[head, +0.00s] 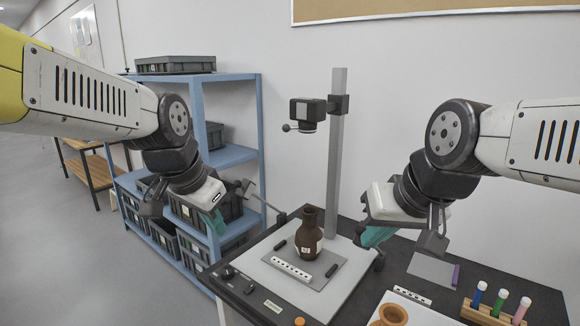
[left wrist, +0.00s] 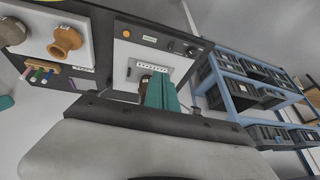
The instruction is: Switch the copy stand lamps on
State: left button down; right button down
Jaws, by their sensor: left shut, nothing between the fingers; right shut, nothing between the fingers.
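The copy stand has a grey column (head: 336,150), a camera (head: 307,112) and a pale baseboard (head: 345,283). Dark knobs or switches (head: 228,271) sit on its black front strip, beside a label (head: 272,306) and an orange button (head: 299,321). The button also shows in the left wrist view (left wrist: 126,33). A lamp arm (head: 262,204) rises at the stand's left; no glow shows. My left gripper (head: 214,222) is shut and empty, left of and above the strip. My right gripper (head: 374,237) is shut and empty above the board's right side, partly hiding what is behind.
A dark brown vase (head: 310,236) and a scale bar (head: 291,270) are on the baseboard. At right are a rack of coloured tubes (head: 490,312) and an orange pot (head: 390,315). A blue shelf (head: 257,120) with grey crates stands behind my left arm.

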pick_arm(q)
jog(key=s+n, duration=0.1)
jog(key=s, duration=0.1)
jog(key=s+r+n, duration=0.1)
jog(key=n, duration=0.1)
jog(key=s+n+t, duration=0.1)
jog(key=s+n, duration=0.1)
jog(key=shift+s+d+r+h, duration=0.15)
jog(key=shift+s+r+h, duration=0.1)
jog(key=shift+s+h, duration=0.1)
jog(key=c, duration=1.9)
grip_release()
jog(key=shift+s+n, duration=0.25)
jog(key=shift+n, duration=0.15)
jog(key=shift+c, duration=0.2)
jog(key=o, duration=0.3)
jog(key=shift+s, duration=0.1)
jog(key=o, duration=0.4)
jog(key=shift+c, duration=0.2)
jog(key=m+g+y, duration=0.2)
jog(key=m+g, duration=0.4)
jog(key=m, duration=0.1)
send_over(247, 290)
notch_tip(247, 290, down, 29)
notch_tip(247, 290, down, 8)
jog(key=shift+r, duration=0.1)
grip_shut()
